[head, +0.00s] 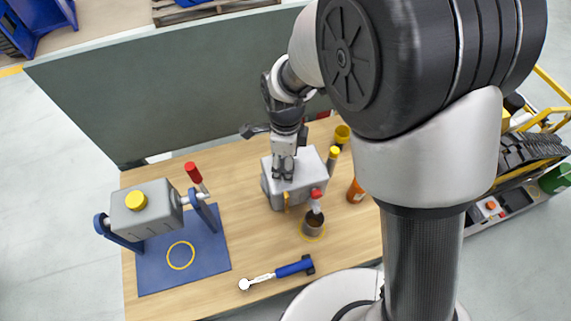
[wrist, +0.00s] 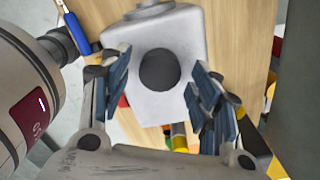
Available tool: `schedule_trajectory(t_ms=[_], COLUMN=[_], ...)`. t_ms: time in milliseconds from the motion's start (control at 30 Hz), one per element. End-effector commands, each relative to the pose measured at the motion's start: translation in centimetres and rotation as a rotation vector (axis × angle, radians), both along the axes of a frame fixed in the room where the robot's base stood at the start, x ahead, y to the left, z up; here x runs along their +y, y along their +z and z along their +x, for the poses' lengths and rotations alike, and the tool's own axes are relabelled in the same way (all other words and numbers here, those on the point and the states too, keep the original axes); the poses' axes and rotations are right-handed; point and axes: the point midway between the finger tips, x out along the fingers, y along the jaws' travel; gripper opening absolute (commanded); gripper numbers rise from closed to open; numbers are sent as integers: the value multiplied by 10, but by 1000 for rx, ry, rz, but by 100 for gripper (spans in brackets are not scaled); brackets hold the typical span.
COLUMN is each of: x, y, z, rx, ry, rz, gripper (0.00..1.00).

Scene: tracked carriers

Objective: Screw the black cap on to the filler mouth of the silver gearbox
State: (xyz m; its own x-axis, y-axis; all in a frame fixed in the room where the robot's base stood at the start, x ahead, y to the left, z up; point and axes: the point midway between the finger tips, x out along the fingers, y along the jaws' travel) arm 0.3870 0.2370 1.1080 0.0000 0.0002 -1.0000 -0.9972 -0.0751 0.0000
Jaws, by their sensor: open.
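The silver gearbox (head: 312,172) stands on the wooden bench in the head view. It also fills the upper middle of the wrist view (wrist: 188,35). A round black disc, which looks like the black cap (wrist: 160,70), sits on the gearbox's top face. My gripper (head: 284,172) points down over the gearbox. In the wrist view my gripper (wrist: 157,78) is open, with one finger on each side of the cap and visible gaps. The filler mouth is not visible under the cap, and I cannot tell how the cap is seated. The gripper hides the cap in the head view.
A blue stand (head: 150,270) holds a grey housing with a yellow cap (head: 136,201) at left. A blue-handled wrench (head: 280,271) lies in front. A grey panel (head: 180,95) rises behind.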

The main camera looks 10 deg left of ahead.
Motion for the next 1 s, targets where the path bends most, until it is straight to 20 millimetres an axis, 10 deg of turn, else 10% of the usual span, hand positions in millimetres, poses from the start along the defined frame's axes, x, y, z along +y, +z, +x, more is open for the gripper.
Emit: schedule_trajectory(t_ms=[1000], x=[0], y=[0], z=[0], rx=[0], ry=[1087], rz=[0], gripper=[57])
